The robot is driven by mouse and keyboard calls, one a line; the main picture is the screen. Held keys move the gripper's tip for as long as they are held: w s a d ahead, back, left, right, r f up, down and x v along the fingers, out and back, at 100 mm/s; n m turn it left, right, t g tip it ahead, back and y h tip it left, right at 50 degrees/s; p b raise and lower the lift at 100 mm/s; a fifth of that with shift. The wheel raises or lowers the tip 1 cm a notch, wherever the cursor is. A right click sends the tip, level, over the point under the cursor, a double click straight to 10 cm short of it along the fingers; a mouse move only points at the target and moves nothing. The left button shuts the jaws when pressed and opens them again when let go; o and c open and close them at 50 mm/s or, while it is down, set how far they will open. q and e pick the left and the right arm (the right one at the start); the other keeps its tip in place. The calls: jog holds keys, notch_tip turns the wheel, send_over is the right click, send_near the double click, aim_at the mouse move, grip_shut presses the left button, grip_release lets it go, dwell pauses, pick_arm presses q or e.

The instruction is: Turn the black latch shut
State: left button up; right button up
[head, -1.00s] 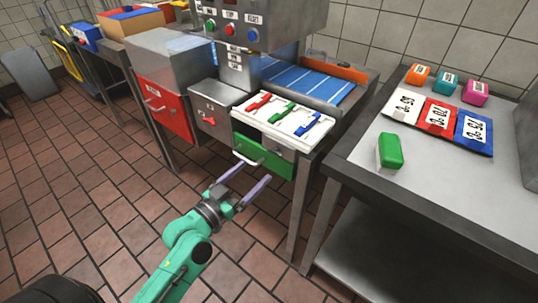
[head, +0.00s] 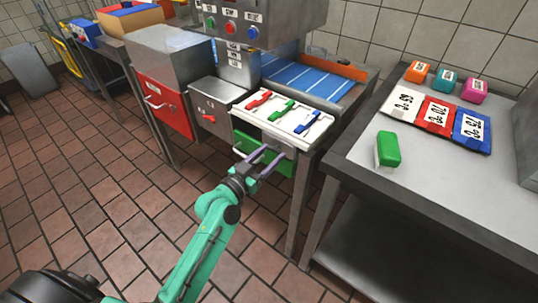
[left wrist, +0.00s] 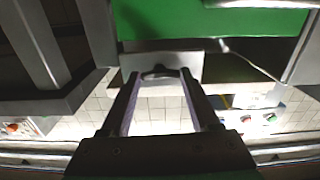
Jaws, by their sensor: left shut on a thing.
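My left gripper (head: 272,158) is at the front of the grey cabinet, just before its green door (head: 246,138). In the left wrist view, the two fingers of the gripper (left wrist: 158,82) stand on both sides of a small dark piece, the black latch (left wrist: 158,72). It lies crosswise against a light grey plate (left wrist: 175,59), and the gripper is shut on it. The green door also shows above in that view (left wrist: 210,22). In the head view the gripper hides the latch. How far the latch is turned is not clear. My right gripper is not in view.
A white panel with red, green and blue levers (head: 284,116) is above the gripper. A red-fronted box (head: 166,106) and a red knob (head: 209,118) are to the left. A steel table (head: 430,180) with a green block (head: 388,149) stands right. The floor in front is clear.

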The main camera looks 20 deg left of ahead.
pick_arm(q)
jog(key=shift+n, duration=0.3)
jog(key=n+p, duration=0.2)
jog(key=n, duration=0.1)
jog(key=shift+r, duration=0.15)
jog(key=n+p, duration=0.1)
jog(key=n, duration=0.3)
jog(key=shift+n+p, duration=0.4)
jog(key=n+p, duration=0.1)
jog(key=n, duration=0.3)
jog(key=shift+n, duration=0.3)
jog(key=shift+n+p, duration=0.4)
jog(key=shift+n, duration=1.8)
jog(key=o, duration=1.4)
jog(key=shift+c, duration=0.2)
jog(key=shift+s+f, duration=0.1)
jog(key=shift+f, duration=0.1)
